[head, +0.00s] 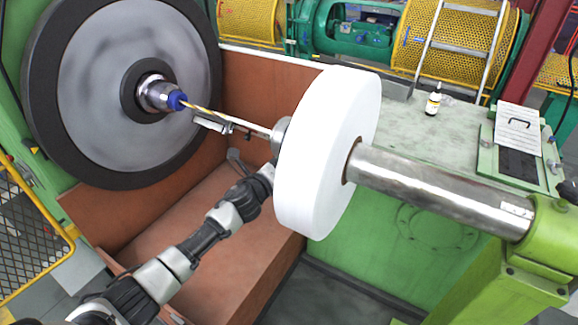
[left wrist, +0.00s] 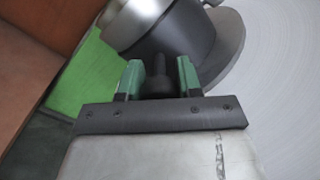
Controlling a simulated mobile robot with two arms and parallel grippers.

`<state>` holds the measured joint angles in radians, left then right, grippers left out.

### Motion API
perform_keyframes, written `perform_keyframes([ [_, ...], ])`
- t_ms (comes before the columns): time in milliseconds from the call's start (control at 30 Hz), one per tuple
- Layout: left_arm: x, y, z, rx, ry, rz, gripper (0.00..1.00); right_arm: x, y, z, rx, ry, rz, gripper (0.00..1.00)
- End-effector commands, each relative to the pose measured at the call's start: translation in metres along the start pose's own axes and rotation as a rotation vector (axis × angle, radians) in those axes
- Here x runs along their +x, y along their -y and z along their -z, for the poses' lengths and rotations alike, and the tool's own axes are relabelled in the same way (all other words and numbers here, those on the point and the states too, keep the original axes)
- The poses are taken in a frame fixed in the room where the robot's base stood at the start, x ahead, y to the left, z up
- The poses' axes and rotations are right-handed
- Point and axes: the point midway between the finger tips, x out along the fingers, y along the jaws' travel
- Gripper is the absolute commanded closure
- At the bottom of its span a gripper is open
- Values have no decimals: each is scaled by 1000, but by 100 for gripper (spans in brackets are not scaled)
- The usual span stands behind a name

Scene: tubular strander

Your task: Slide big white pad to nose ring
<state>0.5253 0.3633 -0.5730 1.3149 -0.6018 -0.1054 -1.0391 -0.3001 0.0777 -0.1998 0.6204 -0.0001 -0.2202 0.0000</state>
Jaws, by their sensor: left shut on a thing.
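The big white pad (head: 325,150) is a thick upright disc around a steel shaft (head: 435,188); its face also fills the right of the left wrist view (left wrist: 285,90). My left gripper (left wrist: 160,78) has green fingertips on either side of a dark knob on a dark collar (left wrist: 175,48), next to a grey flange (left wrist: 230,40) beside the pad. In the head view, my left arm reaches the pad's left side, and the fingertips there are hard to make out. I cannot tell for sure which part is the nose ring. My right gripper is out of view.
A large grey disc (head: 95,90) with a dark rim stands at left, with a blue tip (head: 177,100) and a yellow strand leading toward the shaft. A small bottle (head: 433,101) stands on the green bench. A green stand (head: 540,235) carries the shaft's right end.

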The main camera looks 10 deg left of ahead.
Motion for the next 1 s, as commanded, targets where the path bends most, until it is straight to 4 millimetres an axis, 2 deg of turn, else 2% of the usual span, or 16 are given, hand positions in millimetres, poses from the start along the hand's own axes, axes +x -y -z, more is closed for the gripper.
perform_keyframes([
  [33, 0, -2, -6, 4, 8, -4, 100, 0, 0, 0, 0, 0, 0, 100],
  [267, 0, -1, -6, 5, 9, -4, 100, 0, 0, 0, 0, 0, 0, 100],
  [300, 0, -1, -6, 5, 9, -4, 60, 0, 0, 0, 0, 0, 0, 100],
  [433, 0, -1, -4, 4, 6, -3, 40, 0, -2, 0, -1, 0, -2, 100],
  [767, -2, -1, -2, 2, 3, -2, 40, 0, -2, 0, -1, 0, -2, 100],
  [867, -10, -2, -2, 4, 3, -2, 40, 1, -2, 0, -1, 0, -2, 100],
  [1000, -31, -2, -1, 4, 1, -2, 40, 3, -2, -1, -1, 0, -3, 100],
])
